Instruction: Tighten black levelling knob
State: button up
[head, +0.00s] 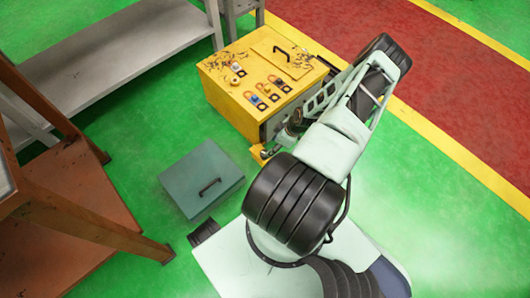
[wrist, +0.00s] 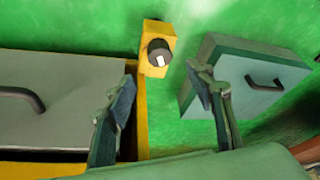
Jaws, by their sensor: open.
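The black levelling knob (wrist: 158,52) shows in the wrist view, with a pale mark on its face. It sits on a small yellow bracket (wrist: 158,32) at the corner of the yellow machine (wrist: 141,118). My gripper (wrist: 163,80) is open, with one finger on each side of the picture. The knob appears ahead of the fingertips, between their lines, and nothing is held. In the head view the yellow machine (head: 228,87) stands beside my arm.
A grey-green box with a handle (head: 202,178) lies on the green floor and also shows in the wrist view (wrist: 235,70). A grey bench (head: 120,55) stands at the back left. A brown frame (head: 80,200) stands at the left. Open floor lies between them.

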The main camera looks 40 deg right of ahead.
jog(key=b+x, duration=0.2)
jog(key=x, duration=0.6)
jog(key=shift+f+b, duration=0.4)
jog(key=c, duration=1.2)
